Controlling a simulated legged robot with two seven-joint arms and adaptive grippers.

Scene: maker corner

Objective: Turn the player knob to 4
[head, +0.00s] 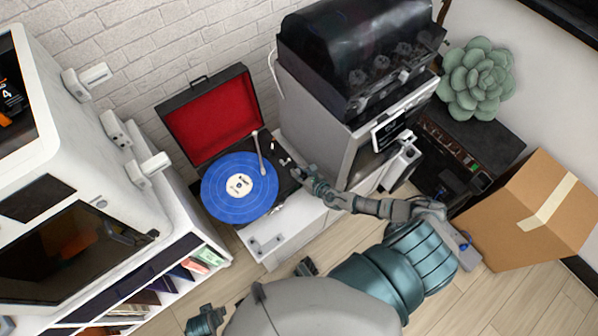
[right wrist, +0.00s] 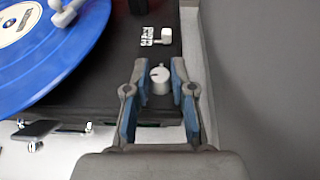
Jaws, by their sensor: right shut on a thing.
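The record player (head: 275,158) stands open on a white cabinet, with a red-lined lid and a blue record (head: 239,187). In the right wrist view, the small pale round knob (right wrist: 160,78) sits at the corner of the player's black deck. My right gripper (head: 303,174) is at this corner; in the wrist view its two blue-padded fingers (right wrist: 160,80) are on either side of the knob, shut on it. Numbers around the knob and its exact setting are too small to read.
A grey machine with a dark hood (head: 360,60) stands close to the right of the player. The white tonearm (right wrist: 66,12) and a small white lever (right wrist: 165,36) are near the knob. A cardboard box (head: 510,215) is at right, a white printer-like machine (head: 75,170) at left.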

